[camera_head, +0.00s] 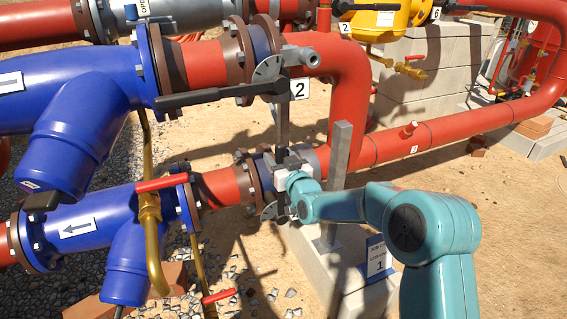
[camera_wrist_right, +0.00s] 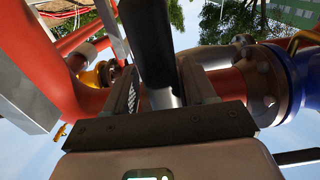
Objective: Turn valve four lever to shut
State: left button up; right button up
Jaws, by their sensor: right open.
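My right gripper (camera_head: 284,165) is at the valve on the lower pipe line, its arm coming in from the right. In the right wrist view its two fingers (camera_wrist_right: 163,84) stand apart, with a dark lever-like bar (camera_wrist_right: 150,40) running between them. I cannot tell whether they touch it. I see no number four to confirm which valve this is. My left gripper is not in view.
Above, a long black lever (camera_head: 215,95) lies along the upper pipe, near a tag "2" (camera_head: 299,89). A grey post (camera_head: 338,165) stands close right of the gripper. A red pipe (camera_head: 350,90) bends down behind.

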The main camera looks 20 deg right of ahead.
jog(key=s+p, duration=0.1)
jog(key=s, duration=1.5)
jog(key=shift+p, duration=0.3)
jog(key=shift+s, duration=0.1)
jog(key=s+a+f+g+y, duration=0.1)
jog(key=s+a+f+g, duration=0.2)
jog(key=f, duration=0.6)
jog(key=s+a+f+g+y, duration=0.1)
jog(key=s+a+f+g, duration=0.2)
jog(key=f, duration=0.5)
jog(key=s+a+f+g+y, duration=0.15)
jog(key=a+f, duration=0.25)
jog(key=f, duration=0.5)
jog(key=s+a+f+m+g, duration=0.1)
jog(key=s+a+f+g, duration=0.3)
jog(key=s, duration=0.5)
jog(key=s+a+f+m+g, duration=0.1)
jog(key=s+f+g, duration=0.45)
jog(key=s, duration=0.45)
notch_tip(320, 180, up, 28)
jog(key=p, duration=2.8)
jog(key=shift+a+r+g, duration=0.25)
jog(key=shift+a+g, duration=0.05)
